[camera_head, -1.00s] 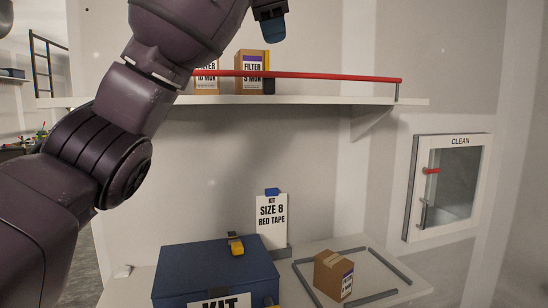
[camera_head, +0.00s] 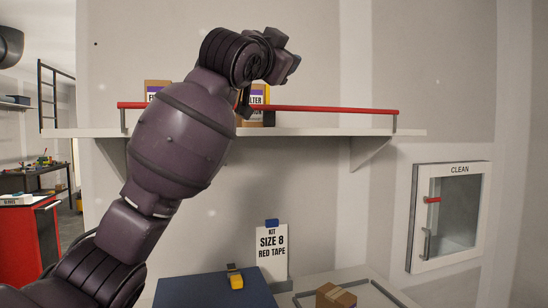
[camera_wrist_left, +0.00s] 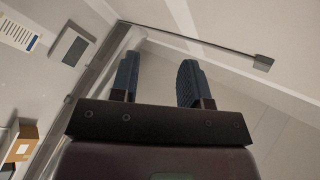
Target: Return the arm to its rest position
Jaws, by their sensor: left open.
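My left arm rises from the lower left of the head view, in front of the wall shelf (camera_head: 320,131). Its wrist bends to the right above the shelf's red rail (camera_head: 340,110). My left gripper (camera_wrist_left: 157,78) is open and empty in the left wrist view, its two dark ribbed fingers apart. In the head view the hand end is small and dark near the top middle, and its fingers are hard to make out. My right gripper is in neither view.
Filter boxes (camera_head: 257,96) on the shelf are partly hidden by my arm. A CLEAN cabinet (camera_head: 450,215) hangs at right. A red cabinet (camera_head: 28,245) stands left.

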